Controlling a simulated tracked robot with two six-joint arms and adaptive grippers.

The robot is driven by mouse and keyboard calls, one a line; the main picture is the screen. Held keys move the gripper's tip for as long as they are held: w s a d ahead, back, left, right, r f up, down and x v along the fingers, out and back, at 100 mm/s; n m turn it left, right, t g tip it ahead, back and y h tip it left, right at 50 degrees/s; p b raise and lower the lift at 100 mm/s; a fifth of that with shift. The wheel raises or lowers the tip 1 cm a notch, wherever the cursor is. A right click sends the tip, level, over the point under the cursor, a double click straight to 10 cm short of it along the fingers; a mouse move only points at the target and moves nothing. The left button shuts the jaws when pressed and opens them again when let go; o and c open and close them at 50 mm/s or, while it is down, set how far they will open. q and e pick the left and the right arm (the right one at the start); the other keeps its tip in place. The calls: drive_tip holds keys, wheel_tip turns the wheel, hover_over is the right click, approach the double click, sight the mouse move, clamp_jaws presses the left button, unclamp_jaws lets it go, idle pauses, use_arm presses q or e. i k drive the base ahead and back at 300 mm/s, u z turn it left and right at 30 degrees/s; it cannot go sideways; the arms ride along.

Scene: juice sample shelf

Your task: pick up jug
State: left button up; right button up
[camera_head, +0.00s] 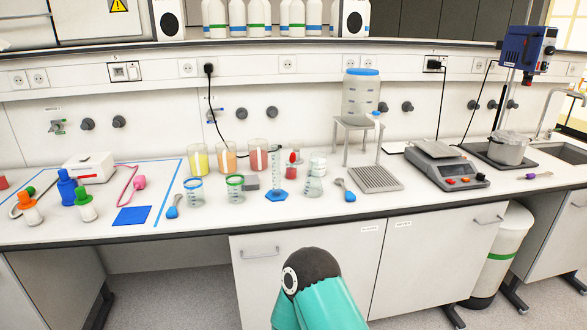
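No single thing is clearly marked as the jug. Three clear vessels stand in a row toward the back of the bench, with yellow (198,161), orange (228,158) and red (258,157) contents. In front of them are smaller clear beakers, one with a blue rim (194,192) and one with a green rim (235,190). A large translucent container with a blue lid (361,95) sits on a grey stand (357,126). A teal arm part of mine with a dark rounded end shows at the bottom, in front of the cabinets. Neither gripper shows.
A measuring cylinder (276,176) with a blue base and a conical flask (314,186) stand near the beakers. Colored bottles crowd the left. White bottles line the shelf above.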

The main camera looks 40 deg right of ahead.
sight(258, 148)
drive_tip(key=z, duration=0.05)
drive_tip(key=k, duration=0.5)
drive_tip(key=u, duration=1.55)
drive_tip(key=i, duration=0.1)
drive_tip(key=z, duration=3.1)
drive_tip(key=i, duration=1)
